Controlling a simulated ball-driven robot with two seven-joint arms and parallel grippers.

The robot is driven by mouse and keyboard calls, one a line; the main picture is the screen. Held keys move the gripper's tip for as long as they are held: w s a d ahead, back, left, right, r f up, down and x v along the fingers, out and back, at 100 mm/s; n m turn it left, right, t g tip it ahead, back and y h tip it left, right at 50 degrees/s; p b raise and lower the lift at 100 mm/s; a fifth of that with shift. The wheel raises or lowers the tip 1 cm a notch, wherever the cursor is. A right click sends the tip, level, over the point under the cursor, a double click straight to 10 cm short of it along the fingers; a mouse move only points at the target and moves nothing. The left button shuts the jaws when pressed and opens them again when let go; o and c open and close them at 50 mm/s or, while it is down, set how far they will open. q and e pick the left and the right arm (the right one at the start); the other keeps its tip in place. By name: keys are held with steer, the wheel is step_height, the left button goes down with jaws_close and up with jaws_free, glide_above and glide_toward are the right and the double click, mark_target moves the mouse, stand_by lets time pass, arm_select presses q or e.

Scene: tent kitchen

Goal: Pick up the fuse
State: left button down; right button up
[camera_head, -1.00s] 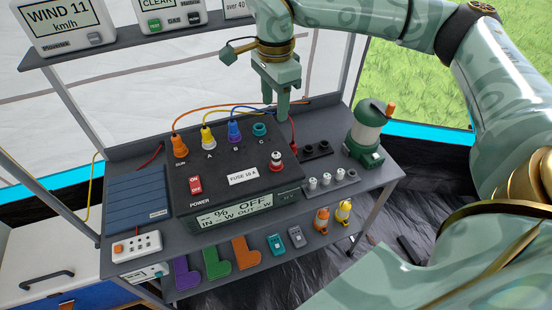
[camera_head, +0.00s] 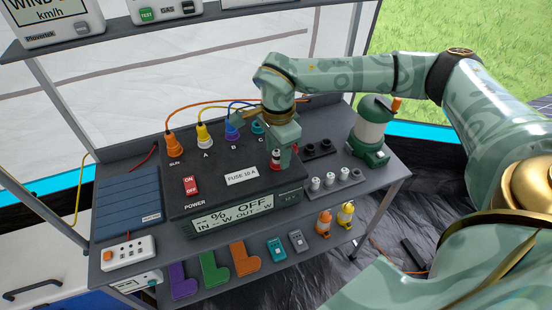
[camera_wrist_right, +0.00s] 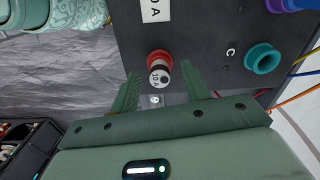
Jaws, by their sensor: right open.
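A fuse with a 10 A mark (camera_wrist_right: 160,76) stands in a red-collared socket (camera_wrist_right: 158,58) on the dark power box. In the head view, the red socket (camera_head: 275,154) is at the box's right side, partly hidden by my right gripper (camera_head: 283,163). My right gripper is open. In the wrist view, its two fingers (camera_wrist_right: 160,82) are apart, one on each side of the fuse, with a gap showing around it. I cannot tell how far the fingertips are above the box. My left gripper is out of view.
Several silver fuses stand in a rack (camera_head: 352,182) to the right. A green lantern (camera_head: 370,130) stands behind them. Orange, yellow and blue plugs with cables, and teal socket C (camera_wrist_right: 262,59), line the box's back. A shelf (camera_head: 110,30) is above.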

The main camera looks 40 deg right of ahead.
steer(key=shift+f, duration=0.2)
jaws_close()
